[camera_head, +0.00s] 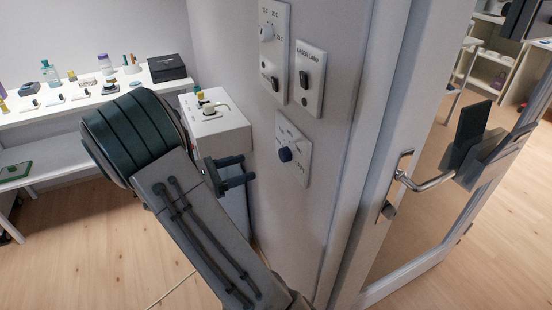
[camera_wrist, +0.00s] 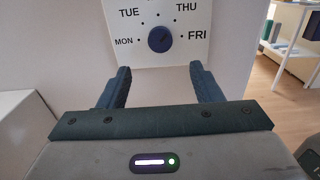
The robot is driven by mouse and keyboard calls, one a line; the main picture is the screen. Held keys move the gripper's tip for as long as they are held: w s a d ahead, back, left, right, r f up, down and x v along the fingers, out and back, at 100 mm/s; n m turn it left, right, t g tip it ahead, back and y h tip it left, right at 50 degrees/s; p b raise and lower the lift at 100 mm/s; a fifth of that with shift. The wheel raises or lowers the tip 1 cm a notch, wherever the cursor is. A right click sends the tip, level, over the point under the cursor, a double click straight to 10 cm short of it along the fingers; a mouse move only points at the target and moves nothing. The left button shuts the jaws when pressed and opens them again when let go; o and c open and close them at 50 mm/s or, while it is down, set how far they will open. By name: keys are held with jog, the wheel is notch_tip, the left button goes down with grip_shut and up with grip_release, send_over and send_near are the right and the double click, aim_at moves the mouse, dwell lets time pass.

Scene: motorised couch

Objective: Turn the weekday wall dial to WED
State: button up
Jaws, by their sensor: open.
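The weekday dial is a white wall plate (camera_head: 294,138) with a round dark blue knob (camera_head: 285,154). In the wrist view, the knob (camera_wrist: 160,39) sits on the plate (camera_wrist: 195,55) among the labels MON, TUE, THU and FRI. The top of the plate, where WED would be, is cut off. I cannot tell for sure where the knob points. My gripper (camera_head: 246,168) is open and empty, to the left of the knob in the head view. In the wrist view, its fingers (camera_wrist: 160,70) are spread below the knob, one to each side, not touching it.
Two other switch plates (camera_head: 274,50) (camera_head: 310,78) are on the wall above the dial. A door with a lever handle (camera_head: 425,184) stands at the right. A white cabinet (camera_head: 215,128) is behind my gripper, and a shelf (camera_head: 60,112) with small items is at the left.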

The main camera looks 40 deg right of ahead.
aim_at(281, 157)
jog(key=x, duration=1)
jog(key=shift+s+d, duration=0.15)
jog(key=shift+d, duration=0.1)
jog(key=c, duration=1)
